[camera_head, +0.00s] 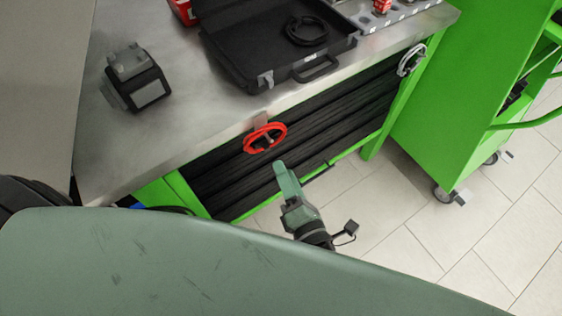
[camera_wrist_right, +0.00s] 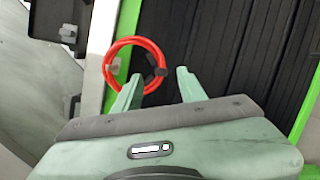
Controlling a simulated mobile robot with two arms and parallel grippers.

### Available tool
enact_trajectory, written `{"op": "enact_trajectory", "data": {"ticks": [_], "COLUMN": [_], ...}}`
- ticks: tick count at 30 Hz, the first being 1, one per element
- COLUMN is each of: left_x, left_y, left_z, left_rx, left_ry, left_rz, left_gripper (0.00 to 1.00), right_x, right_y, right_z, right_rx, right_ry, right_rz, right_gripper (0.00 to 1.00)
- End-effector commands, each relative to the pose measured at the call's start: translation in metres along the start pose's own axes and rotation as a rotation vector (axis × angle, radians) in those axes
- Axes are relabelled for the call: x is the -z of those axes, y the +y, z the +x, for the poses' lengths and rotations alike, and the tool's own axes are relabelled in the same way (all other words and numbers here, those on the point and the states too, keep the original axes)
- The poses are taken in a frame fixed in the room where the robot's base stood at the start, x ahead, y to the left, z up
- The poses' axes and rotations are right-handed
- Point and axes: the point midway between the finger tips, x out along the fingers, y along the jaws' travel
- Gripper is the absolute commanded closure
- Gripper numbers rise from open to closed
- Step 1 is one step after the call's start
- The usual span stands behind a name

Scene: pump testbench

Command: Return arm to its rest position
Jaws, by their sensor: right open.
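My right gripper (camera_head: 283,172) is in front of the workbench in the head view, below the tabletop edge. In the right wrist view its two green fingers (camera_wrist_right: 159,84) are apart, with nothing held between them. A red ring-shaped cable (camera_head: 265,138) hangs from the bench's front edge; it also shows in the right wrist view (camera_wrist_right: 107,62), close to the left finger, which overlaps it in the picture. I cannot tell if they touch. My left gripper is not in view.
The metal workbench (camera_head: 185,110) holds an open black case (camera_head: 235,50) and a black-and-grey device (camera_head: 135,78). A grey ring (camera_head: 411,60) hangs at the bench's right corner. A green wheeled cart (camera_head: 450,110) stands at right. The tiled floor (camera_head: 400,255) between is clear.

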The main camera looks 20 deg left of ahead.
Motion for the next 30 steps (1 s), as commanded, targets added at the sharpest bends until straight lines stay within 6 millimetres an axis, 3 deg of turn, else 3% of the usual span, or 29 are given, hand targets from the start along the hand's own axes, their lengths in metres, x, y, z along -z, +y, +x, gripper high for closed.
{"op": "enact_trajectory", "data": {"ticks": [6,13,17,20,23,26,30], "left_x": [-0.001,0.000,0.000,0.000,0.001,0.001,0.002], "left_y": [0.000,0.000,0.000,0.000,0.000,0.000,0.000], "left_z": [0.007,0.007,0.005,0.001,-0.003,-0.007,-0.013], "left_rx": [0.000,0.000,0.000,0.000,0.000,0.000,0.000], "left_ry": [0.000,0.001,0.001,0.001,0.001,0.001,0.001], "left_rz": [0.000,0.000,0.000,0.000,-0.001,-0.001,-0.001], "left_gripper": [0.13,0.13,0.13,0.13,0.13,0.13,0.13], "right_x": [0.000,-0.001,0.003,0.009,0.018,0.026,0.038], "right_y": [-0.001,0.000,-0.023,-0.072,-0.143,-0.217,-0.310], "right_z": [-0.025,-0.029,-0.028,-0.030,-0.042,-0.066,-0.118], "right_rx": [0.000,0.001,0.048,0.150,0.302,0.465,0.685], "right_ry": [-0.001,-0.001,0.005,0.006,-0.019,-0.085,-0.239], "right_rz": [-0.001,0.000,0.060,0.194,0.398,0.624,0.941], "right_gripper": [0.59,0.59,0.59,0.59,0.59,0.59,0.59]}}
